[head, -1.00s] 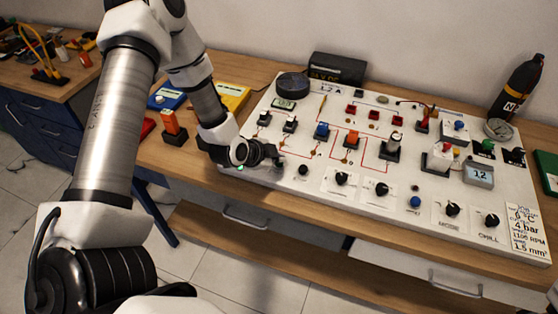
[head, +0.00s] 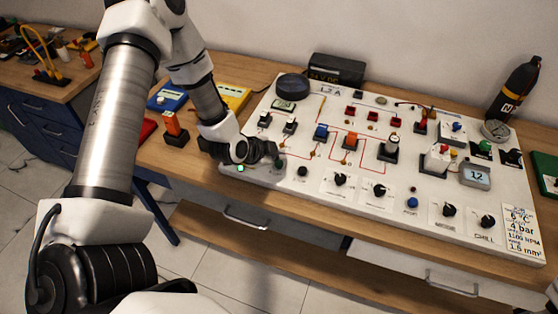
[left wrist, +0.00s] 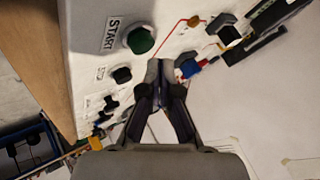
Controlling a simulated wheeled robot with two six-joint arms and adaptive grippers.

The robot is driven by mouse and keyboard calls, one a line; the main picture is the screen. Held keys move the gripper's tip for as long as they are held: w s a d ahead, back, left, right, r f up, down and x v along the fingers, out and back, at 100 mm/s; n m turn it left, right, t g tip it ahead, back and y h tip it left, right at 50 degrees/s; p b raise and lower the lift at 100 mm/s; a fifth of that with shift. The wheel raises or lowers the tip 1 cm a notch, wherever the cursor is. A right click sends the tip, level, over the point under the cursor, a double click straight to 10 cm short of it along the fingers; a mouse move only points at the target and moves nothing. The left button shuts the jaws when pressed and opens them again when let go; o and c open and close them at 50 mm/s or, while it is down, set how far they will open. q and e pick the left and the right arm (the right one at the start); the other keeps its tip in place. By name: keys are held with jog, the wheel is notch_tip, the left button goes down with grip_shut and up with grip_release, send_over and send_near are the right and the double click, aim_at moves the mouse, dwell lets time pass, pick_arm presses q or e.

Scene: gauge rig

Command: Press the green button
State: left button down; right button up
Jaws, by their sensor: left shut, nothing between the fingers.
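In the left wrist view, the round green button (left wrist: 139,40) sits on the white panel (left wrist: 85,50) beside a label reading START. My left gripper (left wrist: 160,70) is shut and empty; its fingertips appear just below and right of the button in that picture, apart from it in outline. Height above the panel is hard to judge. In the head view, my left gripper (head: 270,154) is low over the panel's left front part. My right gripper is not in view.
A smaller dark button (left wrist: 121,74) lies beside the green one. The panel (head: 330,208) carries several switches and knobs, including an orange switch (head: 350,141) and a blue button (head: 411,202). A black bottle (head: 517,88) stands behind at right.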

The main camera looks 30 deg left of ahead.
aim_at(278, 164)
pick_arm(q)
jog(key=shift+r+p, duration=2.55)
jog(key=shift+r, duration=0.05)
jog(key=shift+f, duration=0.1)
jog(key=s+d+f+n+g+y, duration=0.1)
jog(key=s+d+f+n+g, duration=0.25)
jog(key=s, duration=0.55)
jog(key=s+d+f+n+g, duration=0.2)
jog(key=s+f+n, duration=0.25)
jog(key=s, duration=0.35)
jog(key=s+d+f+n+g+y, duration=0.1)
jog(key=s+d+f+n+g, duration=0.3)
jog(key=s, duration=0.5)
notch_tip(278, 164, down, 11)
jog(key=s+a+b, duration=0.1)
jog(key=b, duration=0.9)
jog(key=shift+s+r, duration=0.15)
jog(key=shift+s, duration=0.25)
